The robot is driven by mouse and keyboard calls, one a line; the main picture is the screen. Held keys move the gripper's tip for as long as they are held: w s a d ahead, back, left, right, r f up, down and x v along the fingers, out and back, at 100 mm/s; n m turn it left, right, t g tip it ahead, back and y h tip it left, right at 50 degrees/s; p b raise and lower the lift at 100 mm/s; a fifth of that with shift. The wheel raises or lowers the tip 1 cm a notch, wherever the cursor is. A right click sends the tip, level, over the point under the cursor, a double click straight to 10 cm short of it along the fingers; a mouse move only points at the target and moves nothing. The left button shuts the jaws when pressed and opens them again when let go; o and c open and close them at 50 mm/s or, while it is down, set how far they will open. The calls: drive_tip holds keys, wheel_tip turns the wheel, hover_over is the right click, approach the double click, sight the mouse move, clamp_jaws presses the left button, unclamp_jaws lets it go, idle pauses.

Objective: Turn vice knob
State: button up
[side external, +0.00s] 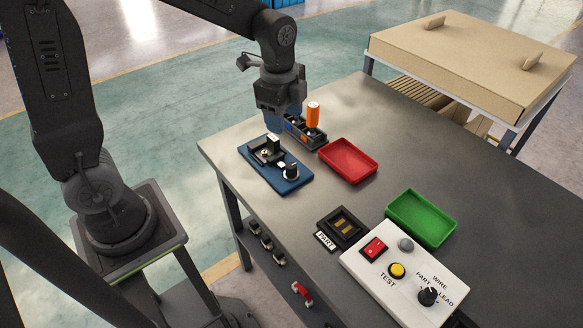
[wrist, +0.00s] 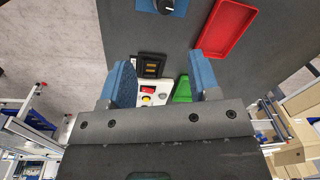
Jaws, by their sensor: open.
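The vice (side external: 265,152) stands on a blue base plate (side external: 290,184) near the table's left side. Its black knob (side external: 291,171) sticks up at the plate's right part. In the wrist view the knob (wrist: 166,5) shows only partly, cut off at the top edge. My gripper (side external: 285,117) hangs above and behind the vice, apart from the knob. In the wrist view its two blue fingers (wrist: 160,62) are spread wide with nothing between them.
A dark bin with an orange-handled tool (side external: 313,114) stands close behind the vice. A red tray (side external: 348,160), green tray (side external: 421,218), black part fixture (side external: 341,227) and white test panel (side external: 385,292) lie to the right. A cardboard box (side external: 470,60) stands behind.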

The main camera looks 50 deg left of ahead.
sight(291, 165)
drive_tip(key=f, duration=0.5)
drive_tip(key=w+f+m, duration=0.1)
drive_tip(key=f, duration=0.5)
drive_tip(key=w+f+m, duration=0.1)
drive_tip(key=f, duration=0.5)
drive_tip(key=shift+a+f+g, duration=0.1)
drive_tip(key=shift+f+g, duration=0.05)
drive_tip(key=shift+g, duration=0.25)
drive_tip(key=c, duration=0.9)
